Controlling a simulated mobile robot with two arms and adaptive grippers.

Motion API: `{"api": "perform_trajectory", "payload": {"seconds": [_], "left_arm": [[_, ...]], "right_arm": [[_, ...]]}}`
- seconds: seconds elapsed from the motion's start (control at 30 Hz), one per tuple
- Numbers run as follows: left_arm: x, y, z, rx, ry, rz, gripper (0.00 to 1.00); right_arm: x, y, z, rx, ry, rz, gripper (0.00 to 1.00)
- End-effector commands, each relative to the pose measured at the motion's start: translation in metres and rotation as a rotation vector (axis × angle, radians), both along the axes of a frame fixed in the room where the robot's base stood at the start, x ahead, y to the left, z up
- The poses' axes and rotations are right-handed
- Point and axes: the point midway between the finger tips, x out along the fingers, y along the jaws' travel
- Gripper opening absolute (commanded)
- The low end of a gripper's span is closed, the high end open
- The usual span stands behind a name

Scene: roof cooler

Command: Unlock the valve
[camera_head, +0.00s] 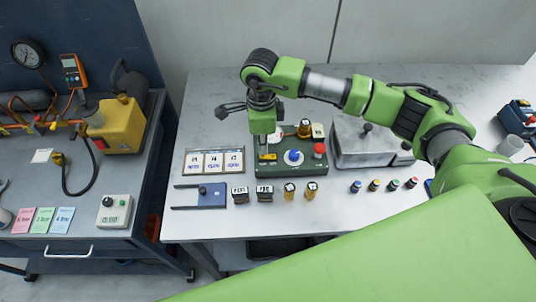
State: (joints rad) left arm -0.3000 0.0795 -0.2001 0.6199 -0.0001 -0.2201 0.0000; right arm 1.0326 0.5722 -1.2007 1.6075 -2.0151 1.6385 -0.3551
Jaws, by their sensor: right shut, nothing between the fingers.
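A dark green block (283,168) lies on the white table and carries several fittings. It has a blue knob (294,157), a red knob (319,150), a brass fitting (304,129) at its back and a small yellow part (268,157) at its left end. I cannot tell which fitting is the valve or its lock. My right gripper (265,150) points down, shut and empty, just over the left end of the block beside the yellow part. Whether it touches is too small to tell. My left gripper is not in view.
Three white cards (214,161) in a frame and a blue slotted plate (206,195) lie left of the block. Two labelled dark blocks, two brass pieces (289,190) and several coloured caps (392,184) line the front. A grey metal box (366,145) stands right.

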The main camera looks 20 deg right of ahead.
Motion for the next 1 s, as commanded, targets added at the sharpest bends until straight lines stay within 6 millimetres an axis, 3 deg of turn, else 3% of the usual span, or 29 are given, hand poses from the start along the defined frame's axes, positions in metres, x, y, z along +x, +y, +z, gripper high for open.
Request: {"api": "perform_trajectory", "payload": {"seconds": [1.0], "left_arm": [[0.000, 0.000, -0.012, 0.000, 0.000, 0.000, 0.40]], "right_arm": [[0.000, 0.000, -0.012, 0.000, 0.000, 0.000, 0.00]]}}
